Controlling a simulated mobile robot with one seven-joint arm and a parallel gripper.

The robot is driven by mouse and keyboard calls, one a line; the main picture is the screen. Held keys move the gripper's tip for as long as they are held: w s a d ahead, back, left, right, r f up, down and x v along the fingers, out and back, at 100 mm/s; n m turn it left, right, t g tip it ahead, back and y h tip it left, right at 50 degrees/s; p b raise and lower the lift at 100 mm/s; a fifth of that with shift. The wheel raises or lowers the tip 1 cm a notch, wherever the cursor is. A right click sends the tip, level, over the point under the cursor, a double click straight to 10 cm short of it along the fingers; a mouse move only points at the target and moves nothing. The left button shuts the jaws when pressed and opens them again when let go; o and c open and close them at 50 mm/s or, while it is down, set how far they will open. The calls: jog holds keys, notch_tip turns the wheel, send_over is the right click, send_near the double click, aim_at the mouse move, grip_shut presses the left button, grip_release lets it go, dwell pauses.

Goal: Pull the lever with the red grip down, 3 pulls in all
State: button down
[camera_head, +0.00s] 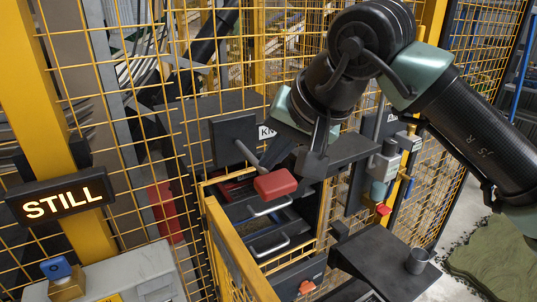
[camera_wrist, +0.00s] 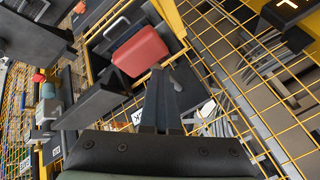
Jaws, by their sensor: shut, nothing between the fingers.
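The lever's red grip (camera_head: 275,183) sits at the end of a short grey rod that comes out of a dark block (camera_head: 233,138) on the yellow mesh guard. In the wrist view the red grip (camera_wrist: 139,52) lies just beyond and left of my fingertips.
A lit sign (camera_head: 62,203) reads "STILL" at the left. Below the grip are dark drawers with pale handles (camera_head: 270,246). Yellow mesh surrounds the area. A blue button (camera_head: 56,267) is lower left.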

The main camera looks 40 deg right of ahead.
aim_at(272, 175)
jog(key=shift+s+a+f+b, duration=0.1)
jog(key=shift+s+f+b, duration=0.05)
jog(key=shift+f+b, duration=1.25)
dwell(1.2)
jog(key=shift+s+r+p, duration=0.2)
jog(key=shift+r+p, duration=0.2)
jog(key=shift+r, duration=0.15)
jog(key=shift+w+r+p, duration=0.2)
jog(key=shift+r+p, duration=0.65)
jog(key=shift+r, duration=0.65)
jog(key=shift+w+r+p, duration=0.2)
jog(key=shift+r+p, duration=0.6)
jog(key=shift+r, duration=0.7)
jog(key=shift+w+r+p, duration=0.2)
jog(key=shift+r+p, duration=0.7)
jog(key=shift+r, duration=0.35)
jog(key=shift+w+r+p, duration=0.2)
jog(key=shift+r+p, duration=0.7)
jog(key=shift+r, duration=0.3)
